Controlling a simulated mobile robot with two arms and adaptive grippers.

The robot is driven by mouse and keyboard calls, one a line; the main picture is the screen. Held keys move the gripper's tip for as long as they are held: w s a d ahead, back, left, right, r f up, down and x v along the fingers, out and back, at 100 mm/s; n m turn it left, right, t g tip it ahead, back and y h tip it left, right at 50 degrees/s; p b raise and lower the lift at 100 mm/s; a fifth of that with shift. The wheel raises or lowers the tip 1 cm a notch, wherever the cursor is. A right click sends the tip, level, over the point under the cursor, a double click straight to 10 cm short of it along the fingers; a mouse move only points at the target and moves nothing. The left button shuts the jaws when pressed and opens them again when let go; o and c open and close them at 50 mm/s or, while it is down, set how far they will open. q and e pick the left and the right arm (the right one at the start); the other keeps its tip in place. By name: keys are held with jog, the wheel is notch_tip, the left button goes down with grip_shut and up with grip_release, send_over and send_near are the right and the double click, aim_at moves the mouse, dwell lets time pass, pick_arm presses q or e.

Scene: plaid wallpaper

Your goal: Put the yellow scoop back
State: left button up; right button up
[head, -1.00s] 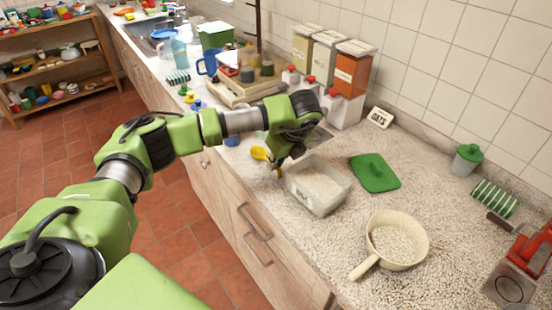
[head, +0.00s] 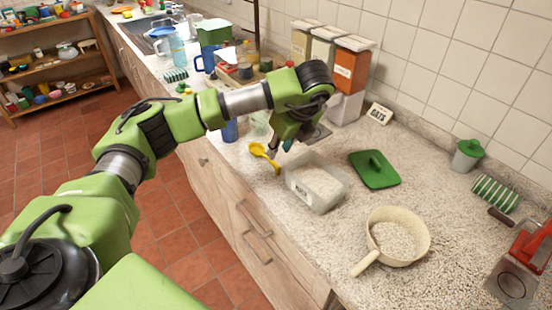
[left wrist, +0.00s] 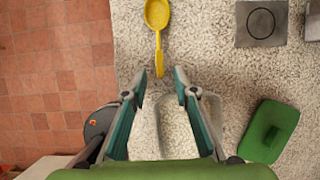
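The yellow scoop (head: 258,150) lies on the speckled counter near its front edge, left of a clear tub (head: 330,200) of pale grain. In the left wrist view the scoop (left wrist: 157,14) has its bowl away from me and its handle toward my fingers. My left gripper (head: 281,149) is open and empty, above the counter beside the tub. In the left wrist view the handle's end shows between the fingertips of my left gripper (left wrist: 160,76), not gripped. The tub (left wrist: 190,125) shows partly behind the fingers. My right gripper is not in view.
A green lid (head: 374,169) lies right of the tub. A cream pan (head: 397,238) of grain stands nearer. A grey square plate with a ring (left wrist: 262,22) and an OATS sign (head: 379,116) are behind. Storage canisters (head: 350,65) line the wall.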

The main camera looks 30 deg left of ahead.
pick_arm(q)
jog(key=v, duration=0.5)
jog(key=shift+s+d+r, duration=0.1)
jog(key=shift+r, duration=0.25)
